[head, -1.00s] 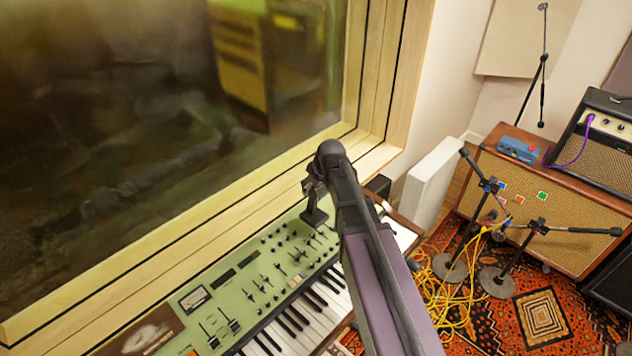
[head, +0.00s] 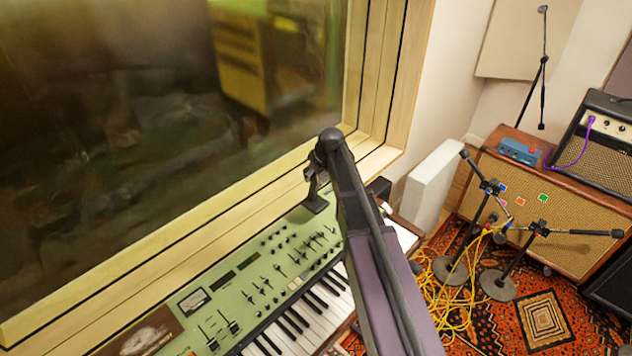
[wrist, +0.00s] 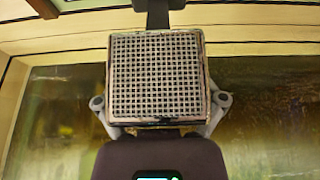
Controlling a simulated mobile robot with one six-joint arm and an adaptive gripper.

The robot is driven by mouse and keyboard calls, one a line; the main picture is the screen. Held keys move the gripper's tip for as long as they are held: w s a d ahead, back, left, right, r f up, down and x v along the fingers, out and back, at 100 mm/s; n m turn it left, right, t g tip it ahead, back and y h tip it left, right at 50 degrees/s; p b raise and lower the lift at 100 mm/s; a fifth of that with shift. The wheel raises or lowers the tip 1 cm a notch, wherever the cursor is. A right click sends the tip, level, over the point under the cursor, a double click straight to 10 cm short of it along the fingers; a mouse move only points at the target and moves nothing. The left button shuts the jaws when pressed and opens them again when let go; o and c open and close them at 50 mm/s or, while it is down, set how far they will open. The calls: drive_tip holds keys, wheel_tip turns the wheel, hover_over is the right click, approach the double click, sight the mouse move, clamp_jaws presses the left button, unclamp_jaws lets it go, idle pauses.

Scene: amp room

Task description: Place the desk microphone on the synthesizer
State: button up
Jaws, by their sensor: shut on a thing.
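The desk microphone has a square mesh grille head (wrist: 156,75), which fills the middle of the wrist view. My gripper (wrist: 160,102) is shut on it, with a finger at each side of the head. In the head view the microphone's dark foot (head: 315,203) hangs below my gripper (head: 314,172), near the back right part of the synthesizer. The synthesizer (head: 235,300) has a green panel with sliders and knobs and a row of white and black keys. I cannot tell whether the foot touches it. My arm hides part of the synthesizer's right end.
A wood-framed window (head: 170,253) runs close behind the synthesizer. To the right are microphone stands (head: 498,284), yellow cables (head: 440,300) on a patterned rug, and a large amplifier (head: 560,200) with a smaller one on top. A white panel (head: 432,185) leans by the wall.

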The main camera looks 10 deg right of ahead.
drive_tip(key=shift+w, duration=0.4)
drive_tip(key=shift+w+d+f+b, duration=0.15)
drive_tip(key=shift+w+f+b, duration=0.1)
drive_tip(key=shift+f+b, duration=1.55)
drive_tip(key=shift+f, duration=0.15)
drive_tip(key=o, duration=1.1)
drive_tip(key=shift+s, duration=0.1)
drive_tip(key=shift+c, duration=0.2)
drive_tip(key=p+v, duration=1.1)
drive_tip(key=v, duration=0.1)
